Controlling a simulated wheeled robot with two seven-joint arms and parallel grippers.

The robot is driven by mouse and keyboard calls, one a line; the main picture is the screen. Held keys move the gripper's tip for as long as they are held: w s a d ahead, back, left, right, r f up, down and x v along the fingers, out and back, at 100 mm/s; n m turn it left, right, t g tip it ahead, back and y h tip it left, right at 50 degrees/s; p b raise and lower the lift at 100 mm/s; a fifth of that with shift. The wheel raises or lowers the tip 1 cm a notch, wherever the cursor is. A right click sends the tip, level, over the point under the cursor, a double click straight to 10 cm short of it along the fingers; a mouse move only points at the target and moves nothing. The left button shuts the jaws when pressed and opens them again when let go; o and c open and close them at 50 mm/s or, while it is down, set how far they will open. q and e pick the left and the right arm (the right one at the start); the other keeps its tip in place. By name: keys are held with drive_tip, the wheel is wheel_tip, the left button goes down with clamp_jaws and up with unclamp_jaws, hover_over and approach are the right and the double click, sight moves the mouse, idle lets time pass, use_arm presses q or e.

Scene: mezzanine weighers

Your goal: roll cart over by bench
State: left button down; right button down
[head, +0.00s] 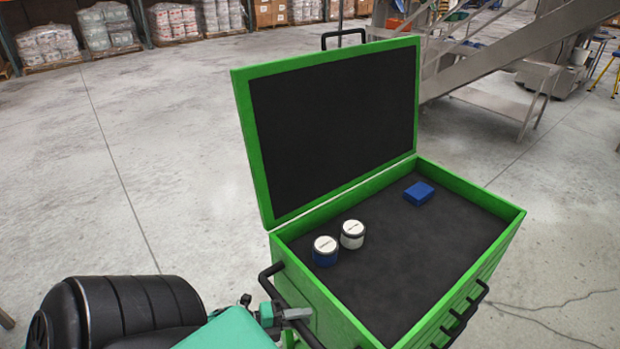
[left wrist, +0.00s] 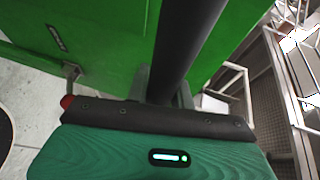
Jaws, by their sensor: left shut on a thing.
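The green cart (head: 330,313) stands in front of me with its black-lined lid (head: 243,130) raised. My left gripper (head: 292,314) is shut on the black side handle (head: 272,285) at the cart's near left side. In the left wrist view the dark handle bar (left wrist: 188,45) runs between the fingers (left wrist: 165,88), with the green cart side (left wrist: 100,45) behind it. Two white-lidded jars, one blue (head: 325,251) and one pale (head: 352,234), and a blue block (head: 419,193) sit on the cart's black top. I cannot make out a bench for certain. My right gripper is out of view.
Steel stairs and framing (head: 490,60) stand behind the cart at the right. Wrapped pallets (head: 108,30) and brown boxes (head: 270,13) line the back. Concrete floor (head: 150,150) is clear to the left. A thin dark line, perhaps a cable or crack (head: 560,306), marks the floor at right.

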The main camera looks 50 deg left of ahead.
use_arm(q)
drive_tip(key=shift+s, duration=0.25)
drive_tip(key=c, duration=1.2)
unclamp_jaws()
drive_tip(key=b+v, duration=0.3)
drive_tip(key=v, duration=1)
drive_tip(key=shift+s+a+b, duration=0.2)
drive_tip(key=shift+s+b, duration=0.1)
drive_tip(key=shift+b, duration=0.1)
